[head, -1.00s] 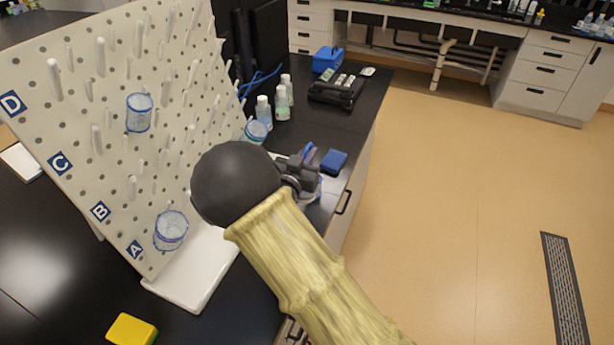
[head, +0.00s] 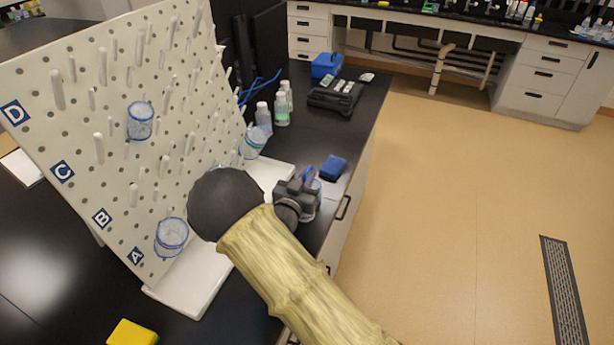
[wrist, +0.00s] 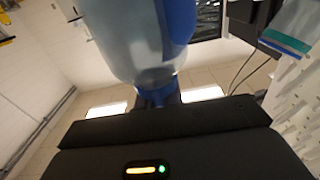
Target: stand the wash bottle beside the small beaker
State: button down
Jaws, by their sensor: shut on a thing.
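My gripper (head: 300,197) is over the right part of the black bench, past the drying rack. It is shut on the wash bottle; a blue part of the bottle (head: 308,175) shows just behind the jaws, and the rest is mostly hidden. In the wrist view the translucent bottle (wrist: 125,40) with blue parts fills the space above the jaws. Clear blue-marked beakers hang on the pegboard: one high (head: 140,121), one low (head: 171,237), one at the far edge (head: 253,141). I cannot tell which is the small beaker.
The white pegboard rack (head: 70,130) fills the left, with its tray (head: 195,285) below. Several small bottles (head: 282,108), a blue box (head: 333,168) and a black case (head: 335,97) stand beyond my gripper. A yellow sponge (head: 132,332) lies in front.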

jog(key=shift+f, duration=0.15)
jog(key=c, duration=1.5)
grip_release()
jog(key=shift+w, duration=0.1)
jog(key=shift+c, duration=0.2)
jog(key=shift+d, duration=0.15)
jog(key=shift+s+a, duration=0.3)
jog(key=shift+a, duration=0.05)
jog(key=b+v, duration=0.2)
jog(key=v, duration=0.9)
jog(key=shift+s+b, duration=0.3)
jog(key=shift+b, duration=0.05)
